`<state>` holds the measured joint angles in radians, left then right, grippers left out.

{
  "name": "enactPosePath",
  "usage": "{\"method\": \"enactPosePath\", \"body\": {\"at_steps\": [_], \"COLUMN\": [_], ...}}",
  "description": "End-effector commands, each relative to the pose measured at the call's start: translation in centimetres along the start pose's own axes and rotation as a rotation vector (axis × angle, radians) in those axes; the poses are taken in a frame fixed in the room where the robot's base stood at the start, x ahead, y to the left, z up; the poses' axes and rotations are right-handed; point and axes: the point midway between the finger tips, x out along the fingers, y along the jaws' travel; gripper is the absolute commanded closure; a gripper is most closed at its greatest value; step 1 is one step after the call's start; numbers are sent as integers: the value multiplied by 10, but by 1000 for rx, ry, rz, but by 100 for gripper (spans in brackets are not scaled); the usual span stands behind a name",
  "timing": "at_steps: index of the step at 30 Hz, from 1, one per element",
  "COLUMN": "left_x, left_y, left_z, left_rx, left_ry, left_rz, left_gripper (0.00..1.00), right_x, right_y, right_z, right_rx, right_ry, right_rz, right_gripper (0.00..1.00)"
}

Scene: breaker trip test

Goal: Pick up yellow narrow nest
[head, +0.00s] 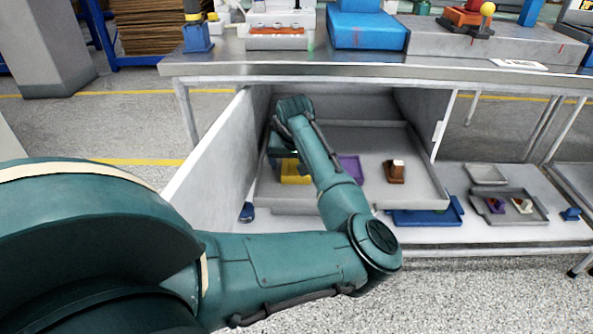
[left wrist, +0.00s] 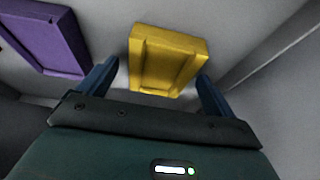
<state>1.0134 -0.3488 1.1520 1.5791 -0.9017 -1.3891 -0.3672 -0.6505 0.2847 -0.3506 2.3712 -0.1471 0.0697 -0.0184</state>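The yellow narrow nest (left wrist: 165,58) is a shallow yellow block with a recessed channel. In the left wrist view it lies between and just beyond the two blue fingers of my left gripper (left wrist: 155,85). The fingers are apart, one on each side of its near end; I cannot tell whether they touch it. In the head view the yellow nest (head: 294,172) shows in the grey tray (head: 330,130) inside the cabinet, partly hidden by my left arm. The left gripper (head: 283,150) is mostly hidden there. My right gripper is not in view.
A purple nest (left wrist: 45,38) lies left of the yellow one in the wrist view. A brown part (head: 396,172) sits at the tray's right. Cabinet walls (head: 215,150) rise beside the tray. A blue tray (head: 428,214) and a small grey tray (head: 510,205) stand outside, lower right.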

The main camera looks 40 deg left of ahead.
Motion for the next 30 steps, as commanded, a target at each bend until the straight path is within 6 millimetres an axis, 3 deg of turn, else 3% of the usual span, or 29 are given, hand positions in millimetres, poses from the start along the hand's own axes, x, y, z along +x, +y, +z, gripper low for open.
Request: {"method": "enactPosePath", "body": {"at_steps": [21, 30], "left_x": [0, -2], "left_y": [0, 0], "left_z": [0, -1], "left_rx": [0, 0], "left_ry": [0, 2], "left_rz": [0, 0], "left_gripper": [65, 66], "right_x": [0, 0], "right_y": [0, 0], "right_z": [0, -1], "right_rx": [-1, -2], "right_ry": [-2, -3], "right_rz": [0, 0], "right_gripper": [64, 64]}}
